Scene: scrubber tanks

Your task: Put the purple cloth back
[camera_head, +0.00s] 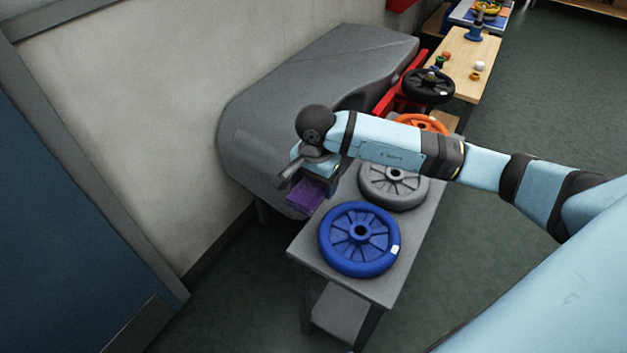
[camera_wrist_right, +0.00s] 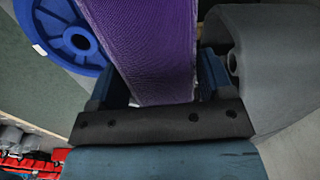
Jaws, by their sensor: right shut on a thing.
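The purple cloth (camera_head: 305,195) is in my right gripper (camera_head: 318,185), at the near end of the grey scrubber tank (camera_head: 265,120). In the right wrist view the cloth (camera_wrist_right: 155,45) fills the space between the two fingers of the right gripper (camera_wrist_right: 165,85), which is shut on it. It looks like a flat, ribbed strip. Its far end is cut off by the top of that view. I cannot tell whether the cloth touches the tank. My left gripper is not in view.
A grey table (camera_head: 310,245) stands beside the tank with a blue wheel (camera_head: 359,239) and a grey wheel (camera_head: 393,185). Further back are an orange wheel (camera_head: 422,123), a black wheel (camera_head: 428,86) and a wooden table (camera_head: 478,58) with small parts. A wall is on the left. Open floor lies right.

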